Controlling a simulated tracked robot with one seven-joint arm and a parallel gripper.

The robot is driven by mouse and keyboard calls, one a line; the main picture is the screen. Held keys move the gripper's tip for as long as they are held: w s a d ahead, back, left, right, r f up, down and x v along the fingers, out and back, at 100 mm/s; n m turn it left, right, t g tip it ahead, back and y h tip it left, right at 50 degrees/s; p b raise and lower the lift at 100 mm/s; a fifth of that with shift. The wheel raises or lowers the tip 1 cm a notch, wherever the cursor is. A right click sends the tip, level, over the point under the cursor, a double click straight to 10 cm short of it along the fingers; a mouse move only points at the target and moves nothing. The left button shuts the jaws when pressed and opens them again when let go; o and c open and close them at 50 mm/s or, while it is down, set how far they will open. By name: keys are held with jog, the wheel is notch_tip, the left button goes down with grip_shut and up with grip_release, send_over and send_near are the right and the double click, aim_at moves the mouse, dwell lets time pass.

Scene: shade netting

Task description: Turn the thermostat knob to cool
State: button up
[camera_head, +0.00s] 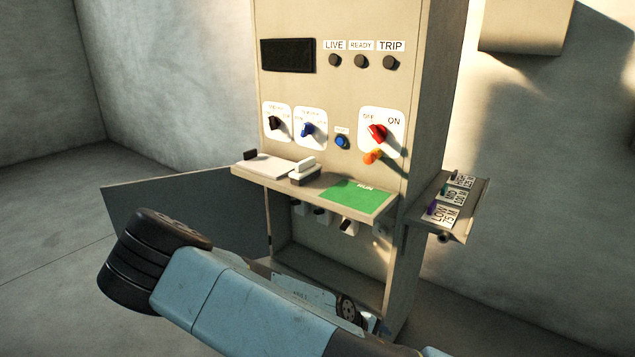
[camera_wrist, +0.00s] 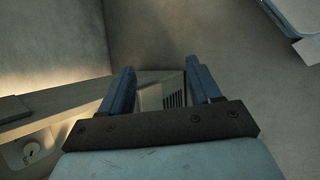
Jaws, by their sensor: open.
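A tan control cabinet (camera_head: 335,90) stands in the head view. On its front, a black knob (camera_head: 273,122) and a blue knob (camera_head: 307,130) sit on small white plates. A red knob (camera_head: 377,132) sits on a white plate marked OFF and ON. The small print by the black and blue knobs is too blurred to read, so I cannot tell which is the thermostat knob. In the wrist view my gripper (camera_wrist: 160,66) is open, with nothing seen held between its blue fingers. It is apart from the knobs; none clearly shows between the fingers.
A side tray (camera_head: 460,220) with labelled slots sticks out right. A dark open door (camera_head: 200,205) spreads left. My blue arm crosses the foreground.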

jog(key=a+r+m+g+y, duration=0.2)
jog(key=a+r+m+y, duration=0.15)
jog(key=r, duration=0.45)
jog(key=a+r+m+g+y, duration=0.15)
jog(key=a+r+y, duration=0.3)
jog(key=r, duration=0.45)
jog(key=s+d+r+m+t+y, duration=0.1)
jog(key=d+r, duration=0.1)
jog(key=r, duration=0.6)
jog(key=s+d+r+m+t+y, duration=0.1)
jog(key=d+r+t, duration=0.15)
jog(key=r, duration=0.55)
jog(key=s+d+r+m+t+h, duration=0.1)
jog(key=s+d+r+t, duration=0.1)
jog(key=s+d+r, duration=0.3)
jog(key=s+d+r+m+t+h, duration=0.1)
jog(key=s+d+r, duration=0.4)
jog(key=r, duration=0.7)
jog(key=shift+s+d+r+m+t, duration=0.15)
jog(key=shift+s+r+m+t, duration=0.25)
jog(key=shift+s+m, duration=0.55)
jog(key=shift+s+n, duration=0.15)
jog(key=shift+n, duration=0.1)
jog(key=shift+c, duration=0.4)
